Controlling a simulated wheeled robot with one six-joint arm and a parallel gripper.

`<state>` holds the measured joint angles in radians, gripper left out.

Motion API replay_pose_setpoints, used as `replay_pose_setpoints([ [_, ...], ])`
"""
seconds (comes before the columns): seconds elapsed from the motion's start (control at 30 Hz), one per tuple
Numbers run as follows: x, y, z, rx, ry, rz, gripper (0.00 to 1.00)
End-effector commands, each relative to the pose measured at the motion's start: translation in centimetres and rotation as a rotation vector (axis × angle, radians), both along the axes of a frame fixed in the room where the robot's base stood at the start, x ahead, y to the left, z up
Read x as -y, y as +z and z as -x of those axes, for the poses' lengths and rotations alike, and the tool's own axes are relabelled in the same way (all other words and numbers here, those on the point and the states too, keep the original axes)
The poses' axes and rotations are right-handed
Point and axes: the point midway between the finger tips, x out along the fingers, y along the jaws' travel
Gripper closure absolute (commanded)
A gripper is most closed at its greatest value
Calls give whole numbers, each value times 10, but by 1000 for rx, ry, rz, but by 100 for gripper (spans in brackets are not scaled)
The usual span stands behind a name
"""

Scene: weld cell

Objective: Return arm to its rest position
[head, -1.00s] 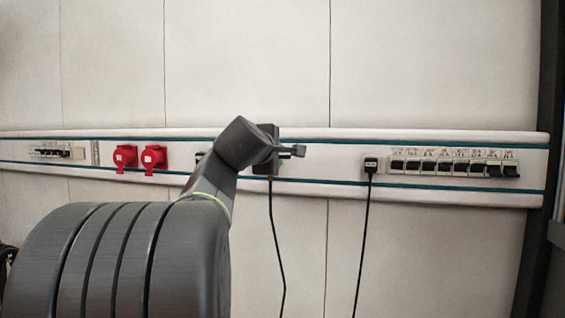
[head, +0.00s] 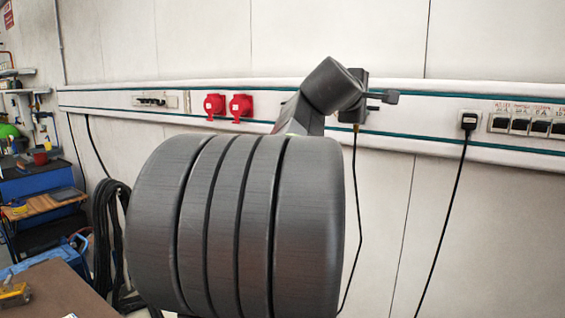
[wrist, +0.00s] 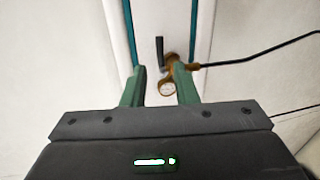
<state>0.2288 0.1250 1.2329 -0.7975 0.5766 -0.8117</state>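My gripper (wrist: 160,72) shows in the wrist view with two green fingers spread apart and nothing visibly clamped between them. A brass-coloured fitting with a ring (wrist: 168,86) and a black cable (wrist: 245,58) lies just beyond the right finger, partly hidden by it. I cannot tell whether the finger touches it. A black upright piece (wrist: 160,50) stands beyond the fingertips against the white wall rail (wrist: 178,20). In the head view my arm extends toward the rail (head: 415,145), and the gripper's fingers are largely hidden by it.
Two red sockets (head: 240,107) and a black plug with cord (head: 468,120) are on the rail. At the left are coiled black hoses (head: 108,225), a blue workbench (head: 40,180) and a brown table top (head: 55,290). The wall above the rail is bare.

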Motion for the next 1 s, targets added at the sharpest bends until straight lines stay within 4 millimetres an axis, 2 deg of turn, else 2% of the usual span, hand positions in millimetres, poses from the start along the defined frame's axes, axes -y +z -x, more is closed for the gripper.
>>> replay_pose_setpoints([
  [0.53, 55, -16, -73, -2, -1, 0, 74],
  [0.8, 67, -21, -91, 0, 0, 0, 74],
  [1.0, 67, -22, -91, 0, -6, 0, 74],
])
